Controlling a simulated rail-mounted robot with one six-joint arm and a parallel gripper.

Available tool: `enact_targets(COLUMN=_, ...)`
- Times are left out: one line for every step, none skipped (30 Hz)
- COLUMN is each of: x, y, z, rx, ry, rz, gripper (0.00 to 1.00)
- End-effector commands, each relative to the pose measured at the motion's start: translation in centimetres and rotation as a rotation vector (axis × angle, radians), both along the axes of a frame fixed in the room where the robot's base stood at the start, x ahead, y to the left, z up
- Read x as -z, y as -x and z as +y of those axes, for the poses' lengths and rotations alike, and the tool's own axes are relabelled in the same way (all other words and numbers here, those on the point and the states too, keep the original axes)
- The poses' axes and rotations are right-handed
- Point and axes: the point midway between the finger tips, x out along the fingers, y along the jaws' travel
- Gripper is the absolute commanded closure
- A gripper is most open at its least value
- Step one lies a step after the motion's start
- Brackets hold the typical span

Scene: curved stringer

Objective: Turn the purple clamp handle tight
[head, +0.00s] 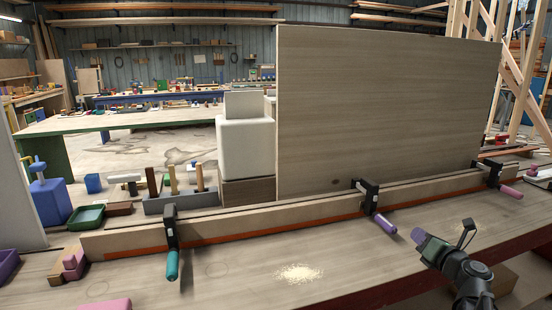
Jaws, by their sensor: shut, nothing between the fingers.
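The purple clamp handle (384,224) sticks out toward me from the middle black clamp (369,196), which grips the long wooden strip (300,215) on the bench. My gripper (419,237) is shut and empty. In the picture it is just right of and slightly below the purple handle's free end, with a small gap between them. I cannot tell its exact depth relative to the handle.
A teal-handled clamp (172,264) stands left on the same strip, and a pink-handled clamp (511,192) stands right. A tall wooden panel (390,110) rises behind. Sawdust (299,273) lies on the mostly clear front bench. Pink blocks (72,264) sit at left.

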Motion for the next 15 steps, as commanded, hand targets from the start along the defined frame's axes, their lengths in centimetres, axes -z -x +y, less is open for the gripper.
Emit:
enact_targets(x=0.1, y=0.0, z=0.0, rx=0.0, ry=0.0, rz=0.0, gripper=1.0)
enact_targets(x=0.1, y=0.0, z=0.1, rx=-0.001, ry=0.0, rz=0.001, gripper=1.0)
enact_targets(x=0.1, y=0.1, z=0.1, rx=-0.001, ry=0.0, rz=0.001, gripper=1.0)
enact_targets(x=0.1, y=0.1, z=0.1, rx=-0.001, ry=0.0, rz=0.001, gripper=1.0)
enact_targets(x=0.1, y=0.4, z=0.2, rx=-0.001, ry=0.0, rz=0.001, gripper=1.0)
enact_targets(x=0.0, y=0.9, z=0.6, rx=-0.001, ry=0.0, rz=0.001, gripper=1.0)
enact_targets(x=0.0, y=1.4, z=0.8, rx=-0.001, ry=0.0, rz=0.001, gripper=1.0)
enact_targets(x=0.0, y=1.6, z=0.9, rx=-0.001, ry=0.0, rz=0.001, gripper=1.0)
enact_targets(x=0.0, y=1.5, z=0.9, rx=-0.001, ry=0.0, rz=0.001, gripper=1.0)
enact_targets(x=0.0, y=1.4, z=0.8, rx=-0.001, ry=0.0, rz=0.0, gripper=1.0)
enact_targets(x=0.0, y=1.4, z=0.8, rx=-0.001, ry=0.0, rz=0.0, gripper=1.0)
enact_targets(x=0.0, y=1.3, z=0.9, rx=-0.001, ry=0.0, rz=0.0, gripper=1.0)
enact_targets(x=0.0, y=1.2, z=0.9, rx=-0.002, ry=0.0, rz=0.001, gripper=1.0)
enact_targets(x=0.0, y=1.0, z=0.9, rx=-0.002, ry=0.0, rz=0.001, gripper=1.0)
enact_targets(x=0.0, y=0.7, z=1.0, rx=-0.003, ry=0.0, rz=0.001, gripper=1.0)
